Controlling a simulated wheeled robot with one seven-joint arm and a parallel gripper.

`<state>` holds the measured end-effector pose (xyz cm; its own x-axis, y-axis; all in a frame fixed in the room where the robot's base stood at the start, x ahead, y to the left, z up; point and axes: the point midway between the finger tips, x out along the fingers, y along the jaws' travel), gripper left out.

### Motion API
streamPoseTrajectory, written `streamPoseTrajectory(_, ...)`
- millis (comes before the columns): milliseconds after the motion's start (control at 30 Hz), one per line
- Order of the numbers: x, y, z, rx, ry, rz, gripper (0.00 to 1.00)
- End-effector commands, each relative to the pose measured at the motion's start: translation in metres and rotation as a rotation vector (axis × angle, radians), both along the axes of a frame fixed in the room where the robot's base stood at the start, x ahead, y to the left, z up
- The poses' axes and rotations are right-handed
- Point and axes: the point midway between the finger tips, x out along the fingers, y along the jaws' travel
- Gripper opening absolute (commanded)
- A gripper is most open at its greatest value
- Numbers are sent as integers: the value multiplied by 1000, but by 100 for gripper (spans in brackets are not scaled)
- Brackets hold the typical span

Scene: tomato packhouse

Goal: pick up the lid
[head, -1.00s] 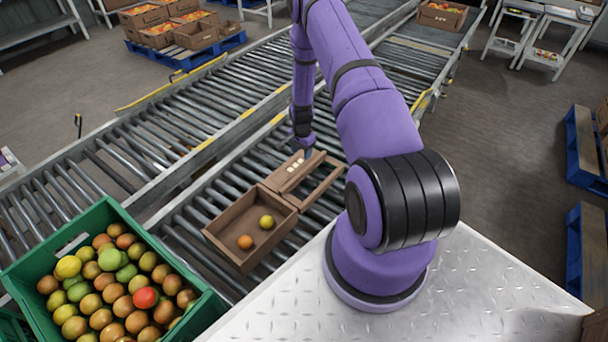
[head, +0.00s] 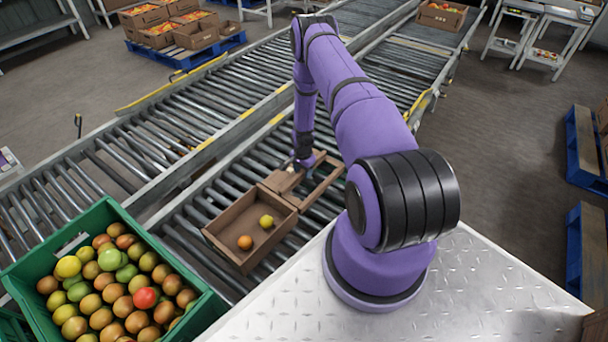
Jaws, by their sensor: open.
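The lid (head: 283,181) is a brown cardboard piece with a window-like opening. It lies on the conveyor rollers right beside the far right end of an open cardboard box (head: 228,246). The box holds one orange and one yellow tomato. My gripper (head: 291,168) is open and low over the far left part of the lid. My purple wrist partly hides that part. I cannot tell whether the fingers touch the lid.
A green crate (head: 202,311) full of mixed tomatoes stands at the lower left. Roller conveyors (head: 160,138) with raised side rails run past the box. Stacked cartons (head: 196,37) on a blue pallet stand at the back left.

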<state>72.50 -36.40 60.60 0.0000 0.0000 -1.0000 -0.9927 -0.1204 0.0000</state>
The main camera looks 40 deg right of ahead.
Motion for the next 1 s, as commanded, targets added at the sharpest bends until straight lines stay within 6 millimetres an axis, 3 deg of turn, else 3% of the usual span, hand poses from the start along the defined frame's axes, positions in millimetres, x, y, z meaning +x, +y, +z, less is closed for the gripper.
streamPoseTrajectory(267, 0, 0, -3, 0, 0, 0, 51)
streamPoseTrajectory(500, 0, 0, -3, 0, 0, 1, 0)
streamPoseTrajectory(833, 0, 0, -1, 0, 0, 1, 0)
streamPoseTrajectory(1000, 1, -1, 10, -1, -1, 1, 0)
